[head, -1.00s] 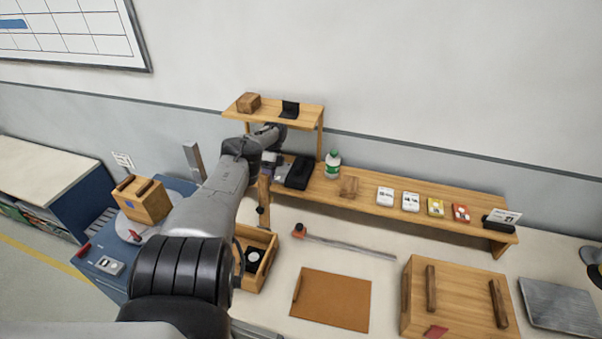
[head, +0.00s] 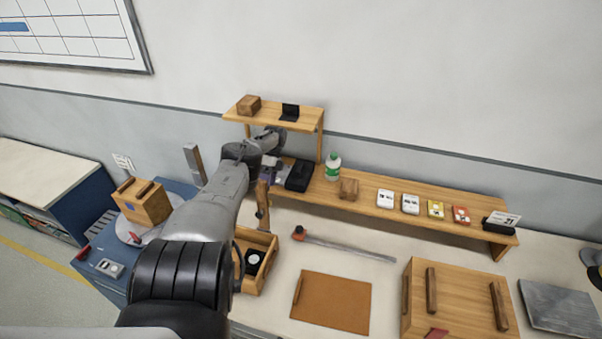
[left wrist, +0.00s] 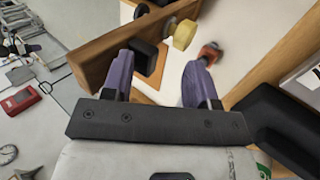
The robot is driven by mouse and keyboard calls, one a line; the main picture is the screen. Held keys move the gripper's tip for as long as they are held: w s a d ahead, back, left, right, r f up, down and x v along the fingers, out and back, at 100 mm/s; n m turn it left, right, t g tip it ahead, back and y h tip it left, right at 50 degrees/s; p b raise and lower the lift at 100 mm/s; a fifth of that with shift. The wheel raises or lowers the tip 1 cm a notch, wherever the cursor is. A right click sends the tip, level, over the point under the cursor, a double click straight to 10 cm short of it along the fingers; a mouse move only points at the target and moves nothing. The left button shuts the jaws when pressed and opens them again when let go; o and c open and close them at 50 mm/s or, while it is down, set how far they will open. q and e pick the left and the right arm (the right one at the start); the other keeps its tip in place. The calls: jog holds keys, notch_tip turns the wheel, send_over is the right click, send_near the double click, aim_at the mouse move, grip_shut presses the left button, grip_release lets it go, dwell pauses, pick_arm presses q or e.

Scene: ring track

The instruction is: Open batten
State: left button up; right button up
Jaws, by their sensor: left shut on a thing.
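The batten, a narrow wooden bar (head: 263,205), stands roughly upright at the left end of the workbench, behind a small open wooden box. In the left wrist view, a wooden bar (left wrist: 100,62) that looks like the batten crosses the upper left, with a black block (left wrist: 146,56) and a yellow knob (left wrist: 184,34) on it. My left gripper (head: 270,174) is at the batten's upper end. My right gripper is not in view.
A shelf (head: 430,213) behind carries a bottle (head: 333,166), a black case (head: 300,176) and several small cards. A brown mat (head: 335,302) and a large wooden box (head: 455,280) lie right.

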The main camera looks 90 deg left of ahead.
pick_arm(q)
jog(key=w+d+r+p, duration=0.7)
jog(key=w+r+p, duration=0.2)
jog(key=r+p, duration=0.1)
jog(key=shift+w+r, duration=0.15)
jog(key=shift+r, duration=0.3)
dwell(0.6)
